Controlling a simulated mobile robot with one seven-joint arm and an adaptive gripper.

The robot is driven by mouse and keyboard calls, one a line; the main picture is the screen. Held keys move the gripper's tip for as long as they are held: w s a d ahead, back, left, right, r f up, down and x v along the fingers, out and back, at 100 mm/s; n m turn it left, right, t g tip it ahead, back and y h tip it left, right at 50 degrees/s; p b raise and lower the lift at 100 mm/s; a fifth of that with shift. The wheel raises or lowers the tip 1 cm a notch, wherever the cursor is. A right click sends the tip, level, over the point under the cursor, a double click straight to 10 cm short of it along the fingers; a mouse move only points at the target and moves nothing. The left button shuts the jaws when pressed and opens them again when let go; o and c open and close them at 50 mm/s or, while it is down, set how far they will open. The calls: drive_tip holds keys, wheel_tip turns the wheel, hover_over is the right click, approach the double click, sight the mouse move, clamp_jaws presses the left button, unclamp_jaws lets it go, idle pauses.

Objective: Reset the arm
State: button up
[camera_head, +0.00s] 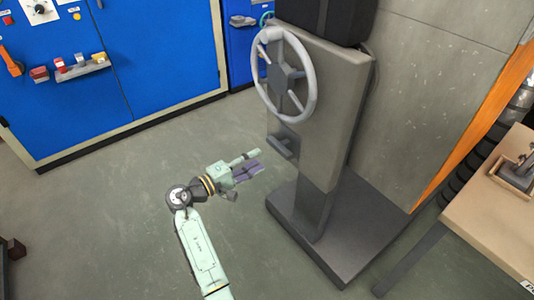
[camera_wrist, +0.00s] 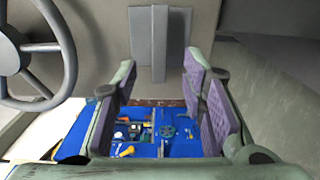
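My gripper (camera_head: 247,166) is at the end of my pale green arm, in the middle of the head view. It is to the left of the grey machine (camera_head: 330,110) and below its handwheel (camera_head: 285,75), apart from both. In the wrist view my gripper (camera_wrist: 160,85) shows its purple-padded fingers spread, with nothing between them. The handwheel also shows at the left of the wrist view (camera_wrist: 65,50).
A blue cabinet (camera_head: 150,60) with knobs and switches stands at the back left. The machine's dark base plate (camera_head: 345,245) lies on the floor. A wooden table (camera_head: 490,215) is at the right.

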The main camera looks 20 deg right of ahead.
drive_tip(key=shift+v, duration=1.05)
